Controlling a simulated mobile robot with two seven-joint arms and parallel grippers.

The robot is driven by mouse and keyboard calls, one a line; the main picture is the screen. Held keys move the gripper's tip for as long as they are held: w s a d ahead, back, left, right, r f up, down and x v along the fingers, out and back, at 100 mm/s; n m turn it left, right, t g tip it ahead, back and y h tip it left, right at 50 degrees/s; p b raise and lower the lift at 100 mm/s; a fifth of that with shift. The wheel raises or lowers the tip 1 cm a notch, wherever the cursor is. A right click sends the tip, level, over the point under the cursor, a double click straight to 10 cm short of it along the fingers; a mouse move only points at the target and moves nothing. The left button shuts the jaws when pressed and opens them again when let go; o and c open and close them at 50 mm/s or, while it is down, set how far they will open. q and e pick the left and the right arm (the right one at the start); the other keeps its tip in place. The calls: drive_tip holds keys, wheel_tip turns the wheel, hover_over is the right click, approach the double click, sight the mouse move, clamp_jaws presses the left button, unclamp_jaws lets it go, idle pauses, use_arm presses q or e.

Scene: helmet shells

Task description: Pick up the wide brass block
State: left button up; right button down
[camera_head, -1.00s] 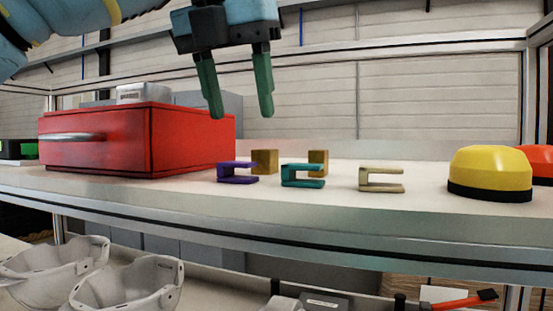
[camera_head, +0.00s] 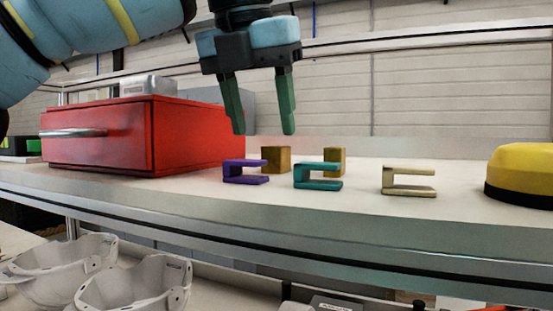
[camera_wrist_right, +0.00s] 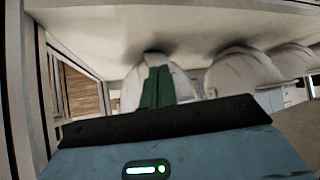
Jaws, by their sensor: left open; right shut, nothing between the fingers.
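Two brass blocks stand on the white shelf top (camera_head: 400,220) in the head view. The left brass block (camera_head: 276,157) looks wider and stands behind the purple clip. The other brass block (camera_head: 336,158) looks narrower, and the teal clip hides part of its lower side. My left gripper (camera_head: 264,132) points down, open and empty, with its fingertips above the level of the left block's top in the picture. My right gripper (camera_wrist_right: 157,104) shows in the right wrist view, shut with nothing between its green fingers, in front of pale helmet shells.
A purple clip (camera_head: 232,172), a teal clip (camera_head: 300,176) and a cream clip (camera_head: 388,182) stand in front of the blocks. A red drawer box (camera_head: 100,150) is at left, a yellow dome (camera_head: 525,170) at right. White helmet shells (camera_head: 130,287) lie on the lower level.

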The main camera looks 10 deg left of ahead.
sight(271, 147)
use_arm(q)
drive_tip(key=x, duration=0.4)
drive_tip(key=shift+w+d+f, duration=0.15)
drive_tip(key=shift+d+f, duration=0.2)
drive_tip(key=shift+c, duration=0.3)
clamp_jaws()
drive_tip(key=shift+r, duration=0.15)
wheel_tip(271, 147, up, 7)
drive_tip(key=shift+d+r, duration=0.1)
drive_tip(key=shift+r, duration=0.05)
drive_tip(key=shift+w+r, duration=0.15)
drive_tip(key=shift+r, duration=1.05)
